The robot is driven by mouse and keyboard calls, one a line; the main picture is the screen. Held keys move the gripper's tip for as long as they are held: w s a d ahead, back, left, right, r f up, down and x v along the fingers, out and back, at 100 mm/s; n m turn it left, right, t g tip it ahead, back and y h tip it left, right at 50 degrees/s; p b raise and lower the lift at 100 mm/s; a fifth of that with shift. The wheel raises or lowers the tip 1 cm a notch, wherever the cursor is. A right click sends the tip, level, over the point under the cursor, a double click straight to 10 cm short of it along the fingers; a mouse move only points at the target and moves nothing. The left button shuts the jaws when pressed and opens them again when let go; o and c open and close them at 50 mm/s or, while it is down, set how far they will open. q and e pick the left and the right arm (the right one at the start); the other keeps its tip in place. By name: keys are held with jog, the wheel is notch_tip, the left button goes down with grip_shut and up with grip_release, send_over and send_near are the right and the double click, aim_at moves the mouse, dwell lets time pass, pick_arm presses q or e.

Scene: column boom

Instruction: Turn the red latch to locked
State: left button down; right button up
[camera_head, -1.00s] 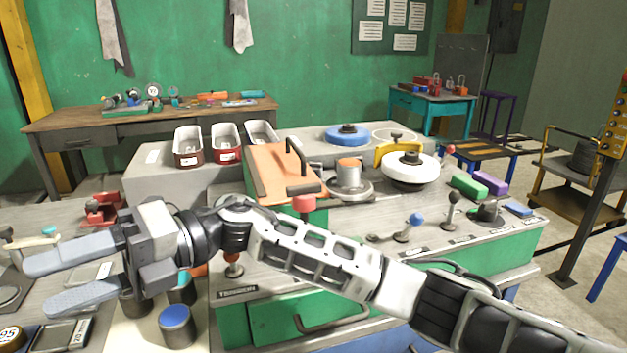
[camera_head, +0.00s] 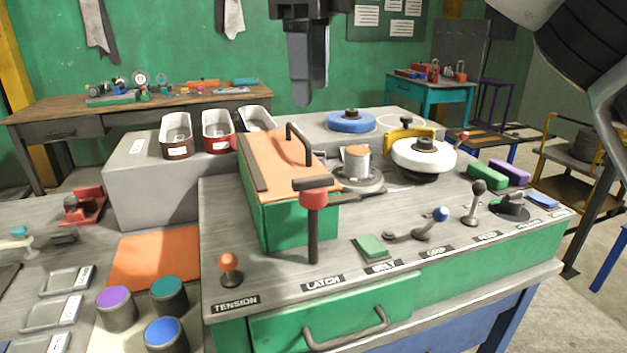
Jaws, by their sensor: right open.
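The red latch (camera_head: 314,199) stands upright at the front of the grey panel, behind the LATCH label (camera_head: 322,283). It is a dark post with a red collar and a short dark bar on top, in front of the green box (camera_head: 285,222) with an orange lid. The bar lies roughly level, pointing left to right in the picture. My right gripper (camera_head: 306,98) hangs from the top edge, fingers down, open and empty, above the box lid and apart from the latch. One finger hides most of the other. My left gripper is not in view.
An orange-red tension knob (camera_head: 229,262) stands left of the latch. A green square pad (camera_head: 371,246) and a blue-knobbed lever (camera_head: 439,215) are to its right. The lid's black handle (camera_head: 299,141) rises behind the latch. Several round colored-top canisters stand at lower left.

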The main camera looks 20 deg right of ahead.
aim_at(313, 178)
jog(key=f, duration=0.4)
jog(key=f+b, duration=0.1)
jog(key=f, duration=0.4)
jog(key=f+b, duration=0.1)
jog(key=f, duration=0.3)
jog(key=shift+w+d+f, duration=0.2)
jog(key=shift+w+f, duration=0.15)
jog(key=c, duration=1)
